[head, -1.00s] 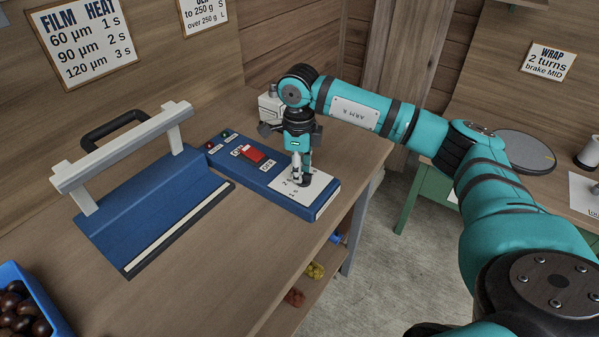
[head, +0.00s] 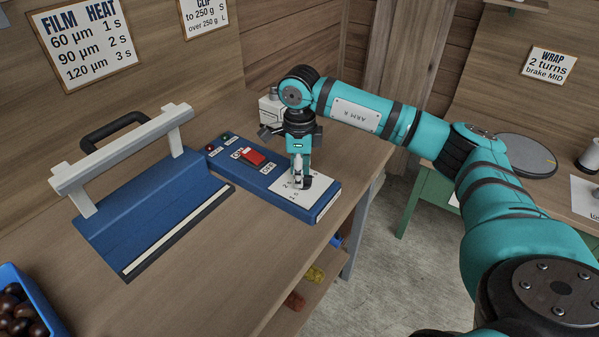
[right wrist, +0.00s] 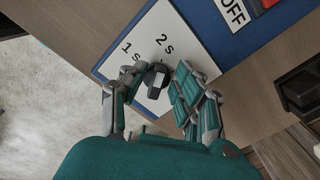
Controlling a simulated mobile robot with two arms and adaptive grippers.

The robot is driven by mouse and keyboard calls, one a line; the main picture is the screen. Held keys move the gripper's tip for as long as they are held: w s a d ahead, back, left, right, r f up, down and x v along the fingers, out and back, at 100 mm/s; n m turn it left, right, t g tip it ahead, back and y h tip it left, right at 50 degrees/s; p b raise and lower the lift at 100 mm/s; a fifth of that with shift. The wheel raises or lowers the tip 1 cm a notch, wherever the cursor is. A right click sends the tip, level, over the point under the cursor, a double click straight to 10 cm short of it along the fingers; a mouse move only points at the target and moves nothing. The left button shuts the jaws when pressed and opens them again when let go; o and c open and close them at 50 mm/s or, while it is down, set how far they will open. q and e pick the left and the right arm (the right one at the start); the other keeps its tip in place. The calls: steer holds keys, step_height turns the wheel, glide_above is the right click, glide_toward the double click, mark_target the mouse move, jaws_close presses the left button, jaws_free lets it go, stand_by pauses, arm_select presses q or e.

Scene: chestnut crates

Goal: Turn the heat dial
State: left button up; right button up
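The heat dial (right wrist: 156,80) is a small dark knob on a white plate (right wrist: 188,32) printed with "1 s" and "2 s" in the right wrist view. The plate lies on the near end of the blue control box of the film sealer (head: 232,164). My right gripper (head: 302,182) points down over this plate. In the right wrist view its two fingers (right wrist: 158,78) stand apart, one on each side of the dial, with a narrow gap seen at the right finger. Part of the plate's scale is hidden by the fingers. My left gripper is not in view.
A red switch (head: 254,157) marked OFF and two small lamps sit farther along the box. The sealing bar (head: 125,160) with its black handle stands at left. A blue crate of chestnuts (head: 38,292) is at the lower left. A wall sign (head: 84,45) lists film heat times.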

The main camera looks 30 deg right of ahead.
steer(key=shift+o, duration=0.2)
steer(key=shift+r, duration=0.1)
step_height(320, 180, up, 12)
stand_by(0.4)
steer(key=shift+s+f, duration=0.1)
steer(key=shift+f, duration=0.1)
stand_by(0.3)
